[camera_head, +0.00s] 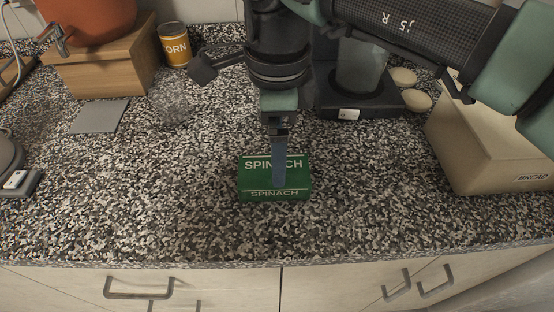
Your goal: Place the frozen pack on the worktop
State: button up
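The frozen pack is a green box (255,180) marked SPINACH in white letters. It is at the middle of the speckled worktop (200,225) and looks level, with its label side facing the front edge. My gripper (279,183) points down over the pack, and one blue-grey finger shows in front of its label. The other finger is hidden. I cannot tell whether the fingers grip the pack, or whether the pack rests fully on the worktop.
A bread box (480,140) stands at the right and a black appliance (365,98) behind my gripper. A corn can (174,45), a wooden box (100,68) and a grey square (99,117) are at the back left. The worktop left and front of the pack is clear.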

notch_tip(320, 180, up, 6)
dwell(0.6)
